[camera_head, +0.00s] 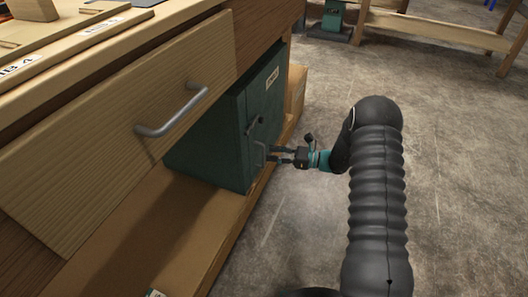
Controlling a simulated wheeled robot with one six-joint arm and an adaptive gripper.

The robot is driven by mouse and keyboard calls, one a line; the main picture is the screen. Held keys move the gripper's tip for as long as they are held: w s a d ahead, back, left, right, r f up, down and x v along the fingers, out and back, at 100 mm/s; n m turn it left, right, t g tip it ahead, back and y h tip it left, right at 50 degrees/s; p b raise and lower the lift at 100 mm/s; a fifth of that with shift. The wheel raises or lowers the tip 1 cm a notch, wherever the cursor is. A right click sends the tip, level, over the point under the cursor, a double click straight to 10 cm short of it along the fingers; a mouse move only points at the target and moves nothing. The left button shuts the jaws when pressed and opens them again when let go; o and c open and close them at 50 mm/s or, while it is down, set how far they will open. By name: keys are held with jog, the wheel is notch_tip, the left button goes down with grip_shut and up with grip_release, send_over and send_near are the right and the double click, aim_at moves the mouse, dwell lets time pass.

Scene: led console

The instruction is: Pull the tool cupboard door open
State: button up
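The green tool cupboard (220,132) stands on the low shelf under the workbench. Its door (268,98) faces right and looks shut. A small white label (272,77) is on the door, with a dark knob or latch (256,124) below it. A bar handle (259,154) is mounted low on the door near its front edge. My gripper (271,154) reaches in from the right with its fingers at the bar handle. The fingers look spread apart, one above the other. I cannot tell whether they touch the handle.
A wooden drawer with a metal handle (172,111) juts above and left of the cupboard. The wooden lower shelf (190,225) runs below it. Concrete floor (450,170) is clear on the right. Another bench (430,28) stands at the back.

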aim_at(264, 165)
jog(key=shift+w+a, duration=0.15)
jog(key=shift+a, duration=0.9)
jog(key=shift+w+a, duration=0.15)
jog(key=shift+a, duration=0.85)
grip_shut()
jog(key=shift+d, duration=0.1)
